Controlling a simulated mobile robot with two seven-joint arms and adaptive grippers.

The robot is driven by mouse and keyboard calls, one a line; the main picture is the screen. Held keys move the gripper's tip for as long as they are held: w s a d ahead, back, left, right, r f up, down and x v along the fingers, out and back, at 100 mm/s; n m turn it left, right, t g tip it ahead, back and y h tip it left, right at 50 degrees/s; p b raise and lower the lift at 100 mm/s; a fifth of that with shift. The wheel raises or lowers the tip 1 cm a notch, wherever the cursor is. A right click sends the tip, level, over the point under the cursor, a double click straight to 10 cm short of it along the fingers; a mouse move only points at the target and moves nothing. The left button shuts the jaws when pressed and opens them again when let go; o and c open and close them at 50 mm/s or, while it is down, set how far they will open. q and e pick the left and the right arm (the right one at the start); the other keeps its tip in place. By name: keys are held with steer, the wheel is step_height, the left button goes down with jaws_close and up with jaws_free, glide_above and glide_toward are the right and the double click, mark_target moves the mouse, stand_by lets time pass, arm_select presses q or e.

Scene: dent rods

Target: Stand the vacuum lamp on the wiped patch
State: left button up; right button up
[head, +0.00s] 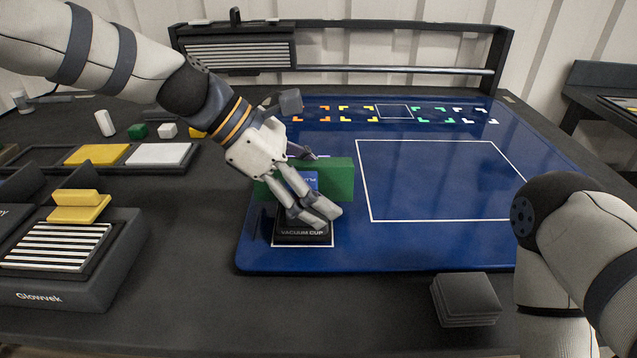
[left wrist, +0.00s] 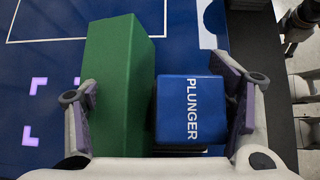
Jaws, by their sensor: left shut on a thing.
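The vacuum lamp appears to be the device with a black base marked VACUUM CUP (head: 302,233), a long green block (head: 340,180) and a blue block marked PLUNGER, which also shows in the left wrist view (left wrist: 185,118). Its base is upright on the blue panel, inside a small white outline (head: 331,243). My left gripper (head: 318,218) is over it, with its fingers on either side of the green and blue blocks together. The green block fills the left of the jaws in the left wrist view (left wrist: 115,85). I cannot tell which outlined area is the wiped patch. My right gripper is out of view.
The blue panel (head: 400,245) has a large white-outlined rectangle (head: 440,180), clear inside, and coloured corner marks at the back. A dark stack of pads (head: 466,298) lies at front right. A Glowvek unit (head: 60,285) with a yellow block (head: 78,206) stands left. My right arm is at right.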

arm_select(q)
steer(key=shift+f, duration=0.15)
steer(key=o, duration=1.6)
steer(key=shift+o, duration=0.2)
